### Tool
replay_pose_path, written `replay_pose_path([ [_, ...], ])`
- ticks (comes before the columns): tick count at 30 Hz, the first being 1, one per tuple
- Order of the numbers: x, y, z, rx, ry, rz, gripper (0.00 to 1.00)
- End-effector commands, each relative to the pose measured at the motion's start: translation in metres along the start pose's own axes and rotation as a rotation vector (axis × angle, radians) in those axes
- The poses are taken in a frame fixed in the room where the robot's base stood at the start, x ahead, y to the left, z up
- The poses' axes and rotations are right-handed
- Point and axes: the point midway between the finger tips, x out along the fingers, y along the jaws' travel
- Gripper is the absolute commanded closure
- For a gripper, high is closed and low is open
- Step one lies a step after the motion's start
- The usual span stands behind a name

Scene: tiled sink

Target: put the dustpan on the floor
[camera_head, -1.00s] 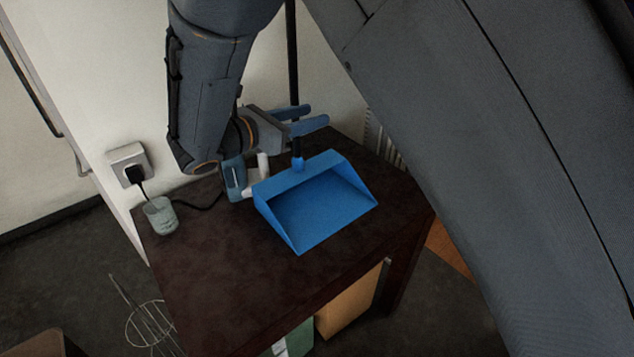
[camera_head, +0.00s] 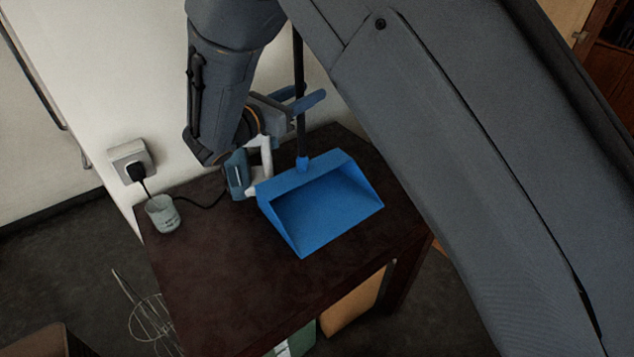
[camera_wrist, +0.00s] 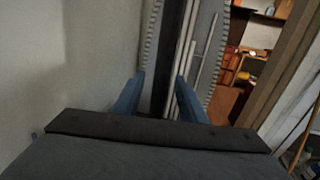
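The blue dustpan (camera_head: 327,212) stands on the dark table with its open scoop toward the front right. Its long thin black handle (camera_head: 299,70) rises upright from the back of the scoop. My gripper (camera_head: 303,99) is at the lower part of the handle, above the scoop. Its two blue fingers are apart, with one behind the handle and one in front or beside it; whether they touch it is unclear. In the wrist view the fingers (camera_wrist: 158,95) are spread, with a dark upright strip between them that may be the handle. The floor (camera_head: 65,265) shows left of the table.
The dark table (camera_head: 215,275) carries a glass cup (camera_head: 163,214) and a blue-and-white device (camera_head: 240,175) close to the dustpan. A wall socket (camera_head: 132,162) with a plugged cord is behind.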

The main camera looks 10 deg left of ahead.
Motion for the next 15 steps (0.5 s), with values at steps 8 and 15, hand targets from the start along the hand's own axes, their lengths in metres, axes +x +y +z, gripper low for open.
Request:
replay_pose_path([
  [8, 0.023, 0.001, 0.0, 0.0, 0.0, 0.004, 0.62],
  [15, 0.022, 0.001, 0.0, 0.001, 0.001, 0.004, 0.81],
])
